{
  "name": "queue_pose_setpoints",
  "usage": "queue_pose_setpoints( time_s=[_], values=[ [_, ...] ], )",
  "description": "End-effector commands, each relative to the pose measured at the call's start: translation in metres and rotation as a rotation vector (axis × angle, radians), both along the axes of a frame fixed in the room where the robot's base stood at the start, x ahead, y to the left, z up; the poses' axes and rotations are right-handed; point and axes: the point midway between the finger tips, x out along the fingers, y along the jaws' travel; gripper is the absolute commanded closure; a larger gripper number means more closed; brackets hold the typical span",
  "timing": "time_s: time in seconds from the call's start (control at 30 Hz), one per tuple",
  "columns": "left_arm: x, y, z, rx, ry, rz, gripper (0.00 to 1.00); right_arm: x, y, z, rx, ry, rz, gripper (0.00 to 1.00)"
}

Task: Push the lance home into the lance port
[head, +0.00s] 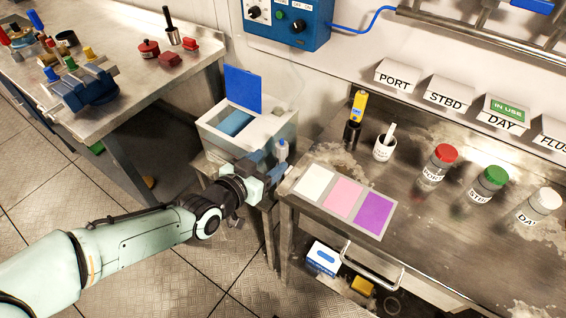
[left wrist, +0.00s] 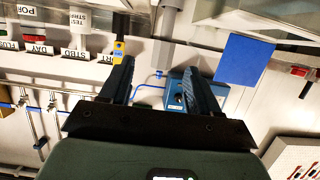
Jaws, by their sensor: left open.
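A pale grey upright piece that looks like the lance (head: 282,152) stands at the right side of a white box (head: 255,128). In the left wrist view it is a grey shaft with a wider end (left wrist: 163,50), seen upside down beyond and between my fingertips. My left gripper (head: 268,168) is open and empty, close to this piece. I cannot tell whether the fingers touch it. The lance port is not clearly visible; the gripper hides the foot of the piece in the head view. My right gripper is not in view.
The box's blue lid (head: 243,90) stands raised. A steel bench (head: 330,240) at the right bears colour cards, a yellow meter (head: 358,106), a white cup (head: 384,147) and several capped bottles. Another bench (head: 130,85) stands at the left.

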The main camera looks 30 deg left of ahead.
Motion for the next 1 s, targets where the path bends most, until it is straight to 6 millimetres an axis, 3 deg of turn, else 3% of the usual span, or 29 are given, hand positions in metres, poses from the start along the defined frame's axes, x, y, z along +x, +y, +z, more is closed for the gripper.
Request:
queue_pose_setpoints(
  time_s=[0.1, 0.43, 0.7, 1.0],
  values=[
    [0.021, -0.002, -0.008, 0.001, 0.003, -0.002, 0.38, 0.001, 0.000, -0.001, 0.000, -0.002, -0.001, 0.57],
    [0.047, -0.003, -0.016, -0.001, 0.002, -0.001, 0.38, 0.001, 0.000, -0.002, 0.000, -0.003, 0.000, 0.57],
    [0.083, -0.003, -0.027, -0.001, 0.001, 0.000, 0.38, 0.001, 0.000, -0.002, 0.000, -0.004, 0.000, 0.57],
    [0.088, -0.003, -0.028, -0.001, 0.000, 0.000, 0.38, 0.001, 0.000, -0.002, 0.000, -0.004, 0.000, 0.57]
  ],
)
